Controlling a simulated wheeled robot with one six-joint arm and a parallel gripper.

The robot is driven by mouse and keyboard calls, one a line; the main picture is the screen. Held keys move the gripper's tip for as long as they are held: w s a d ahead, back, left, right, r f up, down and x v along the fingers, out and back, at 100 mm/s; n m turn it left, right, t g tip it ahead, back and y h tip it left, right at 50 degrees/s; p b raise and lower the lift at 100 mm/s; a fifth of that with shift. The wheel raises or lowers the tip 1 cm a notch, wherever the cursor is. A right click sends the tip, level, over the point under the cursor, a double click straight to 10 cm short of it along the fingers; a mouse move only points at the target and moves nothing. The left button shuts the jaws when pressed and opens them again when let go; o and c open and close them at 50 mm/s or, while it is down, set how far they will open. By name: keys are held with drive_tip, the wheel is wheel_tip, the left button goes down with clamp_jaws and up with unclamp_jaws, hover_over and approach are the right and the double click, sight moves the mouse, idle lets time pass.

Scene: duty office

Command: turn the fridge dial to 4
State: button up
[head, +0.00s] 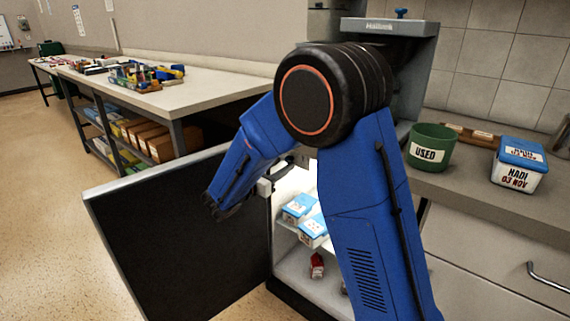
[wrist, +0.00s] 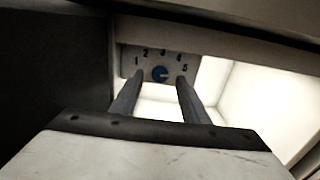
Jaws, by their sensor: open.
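The fridge dial (wrist: 159,74) is a small round blue knob on a grey panel (wrist: 131,62) inside the fridge, with the numbers 1 to 5 in an arc around it. The number its pointer faces is too small to tell for sure. My gripper (wrist: 159,77) is open, one finger to the left of the dial and one to the right in the wrist view. I cannot tell whether the fingers touch the knob. In the head view my arm reaches in past the open fridge door (head: 180,245), and the dial is hidden there.
The lit fridge holds blue-and-white boxes (head: 313,229) on a shelf and a small red item (head: 317,266) below. A green "USED" pot (head: 430,148) and a labelled tub (head: 519,165) stand on the right counter. A cluttered workbench (head: 200,90) is at the back left.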

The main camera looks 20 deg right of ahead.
sight(290, 159)
drive_tip(key=shift+x, duration=1.35)
drive_tip(key=c, duration=1.1)
drive_tip(key=shift+o, duration=0.2)
drive_tip(key=shift+n, duration=0.3)
drive_tip(key=n, duration=0.3)
drive_tip(key=shift+n, duration=2.1)
